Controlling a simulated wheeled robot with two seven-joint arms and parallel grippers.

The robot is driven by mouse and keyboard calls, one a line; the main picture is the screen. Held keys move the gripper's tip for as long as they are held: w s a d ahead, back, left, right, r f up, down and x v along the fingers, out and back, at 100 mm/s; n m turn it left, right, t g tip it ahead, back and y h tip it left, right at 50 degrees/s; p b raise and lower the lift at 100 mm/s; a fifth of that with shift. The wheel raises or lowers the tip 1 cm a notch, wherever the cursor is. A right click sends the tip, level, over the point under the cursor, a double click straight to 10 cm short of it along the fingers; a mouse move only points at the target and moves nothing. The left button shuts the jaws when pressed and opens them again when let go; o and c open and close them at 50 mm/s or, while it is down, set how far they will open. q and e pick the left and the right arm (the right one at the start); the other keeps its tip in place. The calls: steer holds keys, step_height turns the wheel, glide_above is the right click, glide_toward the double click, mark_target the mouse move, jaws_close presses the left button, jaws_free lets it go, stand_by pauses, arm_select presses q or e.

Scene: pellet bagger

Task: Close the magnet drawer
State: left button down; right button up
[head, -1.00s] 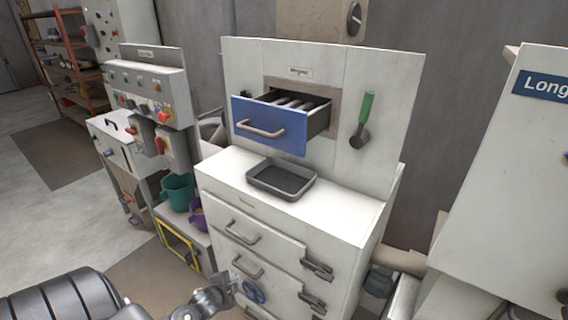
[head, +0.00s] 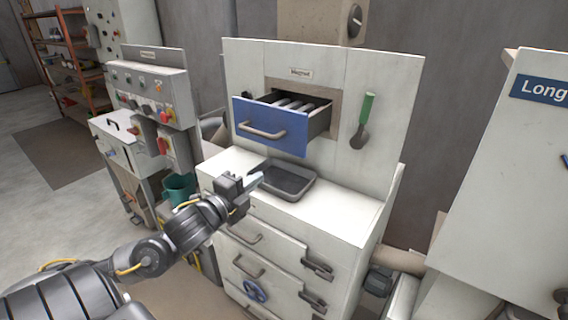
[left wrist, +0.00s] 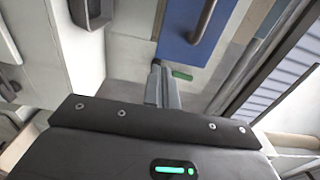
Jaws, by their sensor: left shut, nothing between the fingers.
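The magnet drawer (head: 268,126) has a blue front with a grey bar handle (head: 262,131) and sticks out, open, from the upright white panel. Grey bars show inside it. In the left wrist view the blue front (left wrist: 190,40) and its handle (left wrist: 204,20) are at the top. My left gripper (head: 256,180) is shut and empty, below the drawer and in front of the handle, apart from it. Its closed fingers show in the left wrist view (left wrist: 163,85). My right gripper is not in view.
A dark grey tray (head: 305,194) lies on the white cabinet top (head: 340,215) below the drawer. A green-handled scoop (head: 364,118) hangs on the panel to the right. A control console (head: 150,90) stands at the left. The space before the drawer front looks free.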

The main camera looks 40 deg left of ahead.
arm_select(q)
steer(key=w+b, duration=0.2)
steer(key=b, duration=0.1)
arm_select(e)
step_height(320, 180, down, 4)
arm_select(q)
steer(key=p, duration=0.4)
glide_toward(290, 153)
steer(key=w, duration=0.5)
steer(key=shift+w+r, duration=0.1)
steer(key=shift+w, duration=0.15)
steer(key=shift+w+p, duration=0.4)
steer(key=shift+w, duration=0.3)
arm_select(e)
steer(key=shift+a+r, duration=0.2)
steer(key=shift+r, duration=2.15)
